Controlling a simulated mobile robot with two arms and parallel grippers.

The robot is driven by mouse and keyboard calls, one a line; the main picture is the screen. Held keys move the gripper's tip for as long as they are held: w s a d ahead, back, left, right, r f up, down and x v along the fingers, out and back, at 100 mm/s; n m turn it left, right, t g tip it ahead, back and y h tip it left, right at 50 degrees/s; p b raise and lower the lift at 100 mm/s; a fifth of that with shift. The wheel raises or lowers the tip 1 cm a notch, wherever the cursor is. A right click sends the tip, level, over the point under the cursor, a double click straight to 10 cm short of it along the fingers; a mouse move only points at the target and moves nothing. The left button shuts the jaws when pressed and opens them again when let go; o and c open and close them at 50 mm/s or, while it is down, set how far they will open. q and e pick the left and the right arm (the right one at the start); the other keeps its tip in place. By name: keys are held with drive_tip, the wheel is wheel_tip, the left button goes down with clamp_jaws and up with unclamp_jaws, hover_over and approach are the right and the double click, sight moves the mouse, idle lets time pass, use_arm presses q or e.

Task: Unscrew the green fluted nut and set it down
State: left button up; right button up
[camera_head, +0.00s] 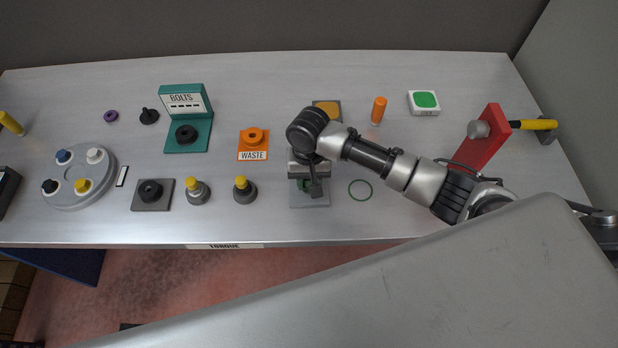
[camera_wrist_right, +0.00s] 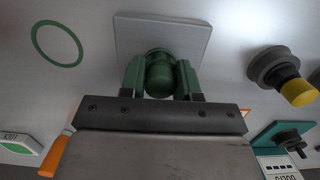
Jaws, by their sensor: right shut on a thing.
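The green fluted nut (camera_wrist_right: 159,78) sits between my right gripper's fingers (camera_wrist_right: 160,82) in the right wrist view, over a square grey plate (camera_wrist_right: 185,35). In the head view only a bit of green (camera_head: 303,185) shows beside the fingers, above the same plate (camera_head: 318,203). My right gripper (camera_head: 309,186) reaches down from above and is shut on the nut. The gripper and wrist hide most of the nut and whatever lies under it, so I cannot tell how far it is threaded. My left gripper is not in view.
A green ring (camera_head: 360,190) lies flat right of the plate. Two yellow-topped knobs (camera_head: 243,189) (camera_head: 197,191) stand to the left. The orange WASTE pad (camera_head: 253,154), the BOLTS stand (camera_head: 188,140) and an orange cylinder (camera_head: 378,110) are behind. Bare table lies between them.

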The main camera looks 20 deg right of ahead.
drive_tip(key=n, duration=0.5)
drive_tip(key=shift+h, duration=0.3)
drive_tip(key=o, duration=0.5)
drive_tip(key=m, duration=0.2)
drive_tip(key=shift+m, duration=0.4)
drive_tip(key=m, duration=0.3)
drive_tip(key=shift+y, duration=0.4)
drive_tip(key=m, duration=0.6)
drive_tip(key=shift+t, duration=0.3)
